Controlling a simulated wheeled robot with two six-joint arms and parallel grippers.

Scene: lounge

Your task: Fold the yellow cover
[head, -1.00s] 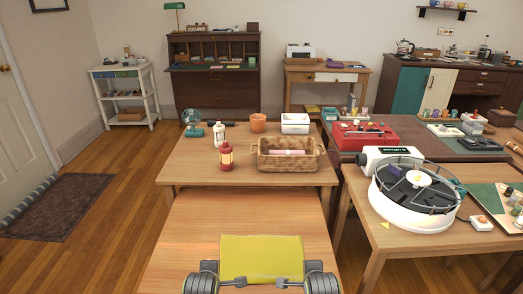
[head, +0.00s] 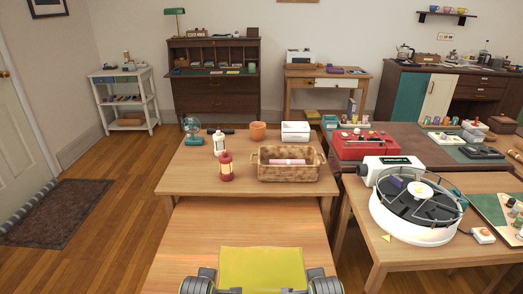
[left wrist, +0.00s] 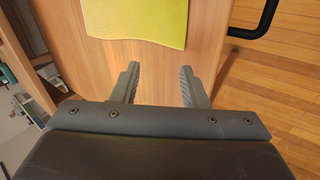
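The yellow cover (head: 262,268) lies spread on the near wooden table (head: 185,240), at the bottom middle of the head view. Its near part is cut off by the picture's edge. In the left wrist view, the cover (left wrist: 145,18) is at the top, with a slightly wavy edge. My left gripper (left wrist: 160,82) is open and empty, its two fingers apart over bare wood short of that edge. In the head view only dark parts of my arms show on either side of the cover. My right gripper's fingers are outside the picture.
Behind is another table with a woven basket (head: 288,174), a red lantern (head: 226,167), a white bottle (head: 219,143), an orange pot (head: 258,131) and a white box (head: 295,131). A record-player-like white device (head: 415,218) stands on the right table. The near table around the cover is bare.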

